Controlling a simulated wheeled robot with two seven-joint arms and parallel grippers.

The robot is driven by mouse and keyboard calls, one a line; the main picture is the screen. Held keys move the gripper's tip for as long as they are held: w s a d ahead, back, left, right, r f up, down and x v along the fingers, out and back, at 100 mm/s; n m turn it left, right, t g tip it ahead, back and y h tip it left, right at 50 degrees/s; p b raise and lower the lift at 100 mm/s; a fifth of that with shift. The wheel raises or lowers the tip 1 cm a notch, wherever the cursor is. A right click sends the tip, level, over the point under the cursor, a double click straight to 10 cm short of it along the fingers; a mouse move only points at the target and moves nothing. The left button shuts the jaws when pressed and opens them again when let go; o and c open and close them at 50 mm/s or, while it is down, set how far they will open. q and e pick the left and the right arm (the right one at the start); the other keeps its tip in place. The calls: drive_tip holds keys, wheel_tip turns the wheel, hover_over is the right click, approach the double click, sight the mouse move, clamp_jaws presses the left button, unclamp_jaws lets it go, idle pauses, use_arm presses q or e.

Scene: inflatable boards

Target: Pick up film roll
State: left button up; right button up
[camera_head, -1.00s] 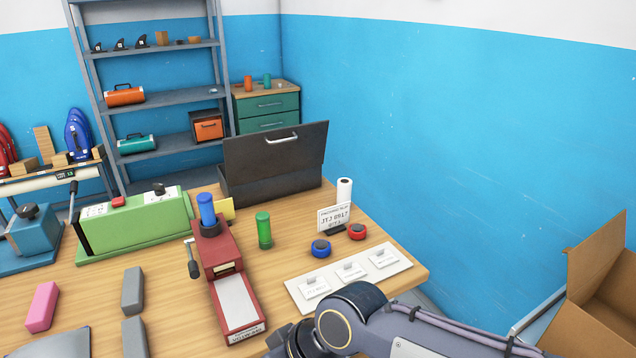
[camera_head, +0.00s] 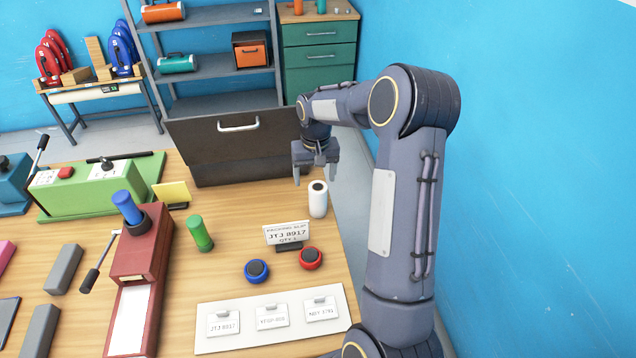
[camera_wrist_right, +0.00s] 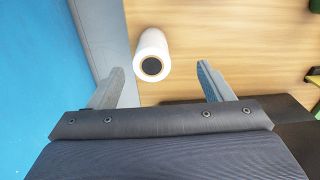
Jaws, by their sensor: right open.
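The film roll (camera_head: 317,200) is a white upright cylinder with a dark core, standing near the table's right edge, behind the packing slip sign. My right gripper (camera_head: 315,178) is open and empty, just above and behind the roll in the head view. In the right wrist view the film roll (camera_wrist_right: 152,52) lies ahead of the gripper (camera_wrist_right: 161,82), between the lines of the two spread fingers and nearer the left one. I cannot see the fingers touching it. My left gripper is not in view.
A packing slip sign (camera_head: 287,235) stands just in front of the roll, with a red puck (camera_head: 310,258) and a blue puck (camera_head: 257,271) nearby. A dark case (camera_head: 228,150) stands behind to the left. The blue wall (camera_head: 540,150) is at right.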

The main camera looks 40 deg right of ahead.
sight(318, 187)
drive_tip(key=shift+w+d+f, duration=0.35)
drive_tip(key=shift+d+f, duration=0.1)
drive_tip(key=shift+d, duration=0.15)
drive_tip(key=shift+w+d+f, duration=0.1)
drive_tip(key=shift+d+f, duration=0.05)
drive_tip(key=shift+f, duration=0.2)
drive_tip(key=shift+a+f+p, duration=0.2)
drive_tip(key=shift+f+p, duration=0.2)
drive_tip(key=shift+f, duration=0.45)
drive_tip(key=f, duration=0.1)
drive_tip(key=f+p, duration=0.1)
drive_tip(key=f, duration=0.1)
drive_tip(key=f+p, duration=0.1)
drive_tip(key=shift+d+f, duration=0.25)
drive_tip(key=shift+d, duration=0.05)
drive_tip(key=shift+f, duration=0.55)
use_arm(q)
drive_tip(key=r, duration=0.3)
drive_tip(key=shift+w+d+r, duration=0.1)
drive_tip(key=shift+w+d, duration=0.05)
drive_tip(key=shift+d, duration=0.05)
use_arm(e)
drive_tip(key=c, duration=1.2)
